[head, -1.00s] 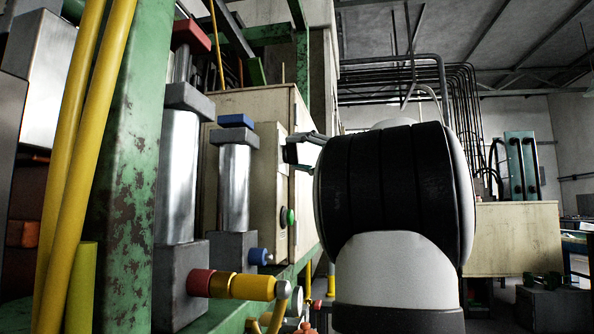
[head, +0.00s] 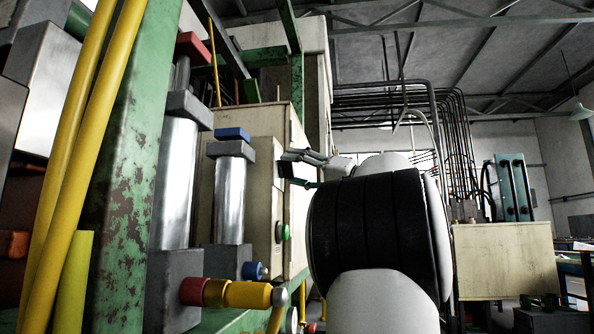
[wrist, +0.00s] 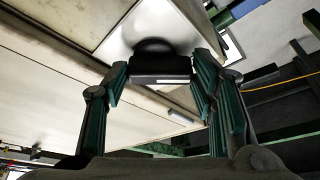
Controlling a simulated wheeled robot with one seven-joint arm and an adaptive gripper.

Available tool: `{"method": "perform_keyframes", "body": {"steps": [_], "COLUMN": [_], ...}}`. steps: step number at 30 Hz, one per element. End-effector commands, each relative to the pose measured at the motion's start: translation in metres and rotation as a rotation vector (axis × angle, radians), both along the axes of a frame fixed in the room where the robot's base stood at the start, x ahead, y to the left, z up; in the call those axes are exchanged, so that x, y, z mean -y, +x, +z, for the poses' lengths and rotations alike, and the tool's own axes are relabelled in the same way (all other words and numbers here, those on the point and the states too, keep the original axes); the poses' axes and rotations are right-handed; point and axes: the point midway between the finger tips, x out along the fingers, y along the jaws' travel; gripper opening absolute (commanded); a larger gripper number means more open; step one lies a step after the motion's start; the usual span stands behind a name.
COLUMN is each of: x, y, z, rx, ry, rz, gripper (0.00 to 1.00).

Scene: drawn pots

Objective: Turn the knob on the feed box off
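The feed box (head: 262,150) is a beige cabinet left of centre in the head view, with a narrow panel bearing a green button (head: 282,232). My gripper (head: 296,167) reaches its right-hand face. In the wrist view the knob (wrist: 160,68) is a black bar on a round dark base, with a small white mark, on a bright metal plate (wrist: 185,25). My gripper's teal-padded fingers (wrist: 161,73) are at both ends of the bar, with no clear gap showing. The knob is hidden in the head view by my fingers and the box edge.
A worn green post (head: 135,130) and yellow pipes (head: 80,150) stand at the left. Metal cylinders (head: 230,195) and a yellow-and-red fitting (head: 235,293) are in front of the box. A beige cabinet (head: 505,260) stands farther back at the right.

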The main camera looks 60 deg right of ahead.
Motion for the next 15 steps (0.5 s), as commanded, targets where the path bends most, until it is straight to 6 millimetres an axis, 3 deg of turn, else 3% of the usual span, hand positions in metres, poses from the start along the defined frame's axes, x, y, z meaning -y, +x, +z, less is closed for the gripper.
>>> {"method": "perform_keyframes", "body": {"steps": [1, 3, 15], "x": [0.0003, 0.0002, 0.0009], "y": [0.0004, 0.0003, -0.0057], "z": [-0.0016, -0.0014, -0.0021], "rx": [-0.004, -0.003, -0.001], "ry": [0.0, 0.001, 0.001], "rz": [0.001, 0.0, 0.0], "gripper": [0.6, 0.72, 0.72]}}
